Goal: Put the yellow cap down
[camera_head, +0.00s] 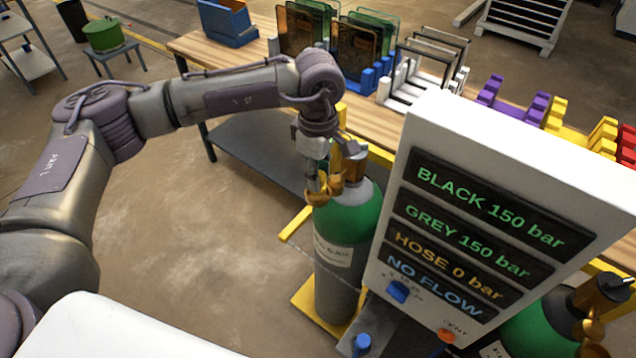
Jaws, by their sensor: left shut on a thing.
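My left gripper (322,182) comes down from the left just beside the brass valve (353,163) of a green-topped grey gas cylinder (338,262). It is shut on a small gold-yellow piece, which looks like the yellow cap (317,196). The cap is at the cylinder's shoulder, on the left of the valve. The fingers partly hide it, and I cannot tell whether it touches the cylinder. My right gripper is not in view.
A white panel (431,118) reading BLACK 150 bar, GREY 150 bar, HOSE 0 bar and NO FLOW stands close on the right. A second cylinder (540,325) is at lower right. The wooden bench (228,60) behind holds colored racks.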

